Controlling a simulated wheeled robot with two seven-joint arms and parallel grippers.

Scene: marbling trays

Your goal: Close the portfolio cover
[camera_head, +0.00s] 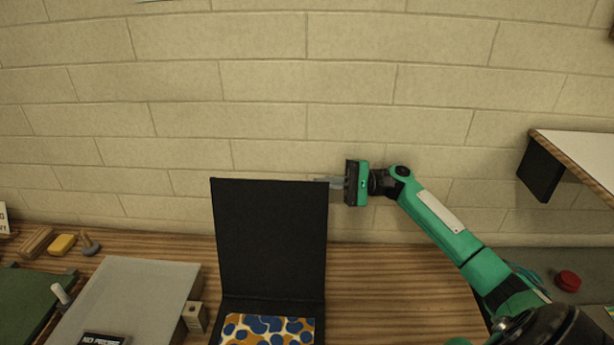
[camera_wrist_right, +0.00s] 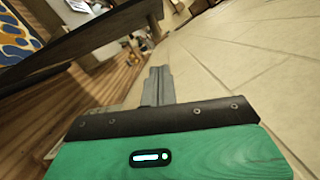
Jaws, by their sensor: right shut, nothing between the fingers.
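The black portfolio stands open on the wooden table, with its cover (camera_head: 270,235) upright and leaning slightly back toward the wall. A blue, orange and white marbled sheet (camera_head: 268,330) lies in its base, and part of it shows in the right wrist view (camera_wrist_right: 18,40). My right gripper (camera_head: 322,182) is shut and empty at the cover's upper right edge. Its fingertips seem to reach just behind the cover; I cannot tell whether they touch it. In the right wrist view the fingers (camera_wrist_right: 158,85) are together, beside the dark cover (camera_wrist_right: 85,42). My left gripper is not in view.
A brick wall (camera_head: 300,80) is close behind. A shelf (camera_head: 580,155) juts out at right. The table right of the portfolio is clear.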

